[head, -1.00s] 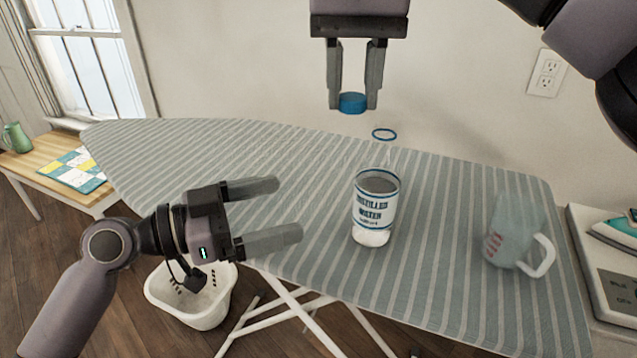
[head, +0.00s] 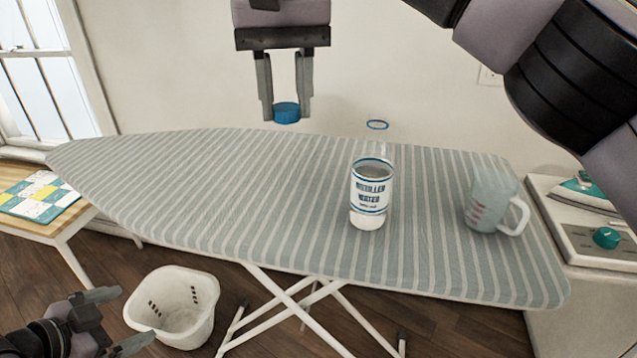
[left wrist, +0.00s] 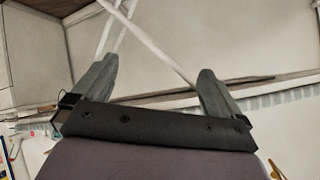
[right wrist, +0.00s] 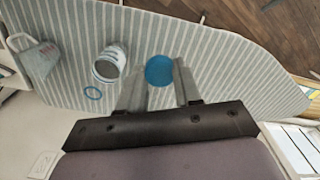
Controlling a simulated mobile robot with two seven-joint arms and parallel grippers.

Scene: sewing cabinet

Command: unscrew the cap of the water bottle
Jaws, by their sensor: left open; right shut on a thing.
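The water bottle (head: 370,192) stands upright on the striped ironing board, clear with a white and blue label. Its neck is open, with a blue ring (head: 377,125) at the top; the bottle also shows in the right wrist view (right wrist: 108,66). My right gripper (head: 286,108) is shut on the blue cap (head: 286,113) and holds it above the board, to the left of the bottle and apart from it. The cap also shows in the right wrist view (right wrist: 159,71). My left gripper (head: 130,318) is open and empty, low at the bottom left, away from the bottle.
The ironing board (head: 230,190) is clear left of the bottle. A measuring cup (head: 492,203) stands to the bottle's right. A white basket (head: 178,335) is on the floor. A side cabinet (head: 560,255) with an iron (head: 590,192) stands at right, a wooden table (head: 60,226) at left.

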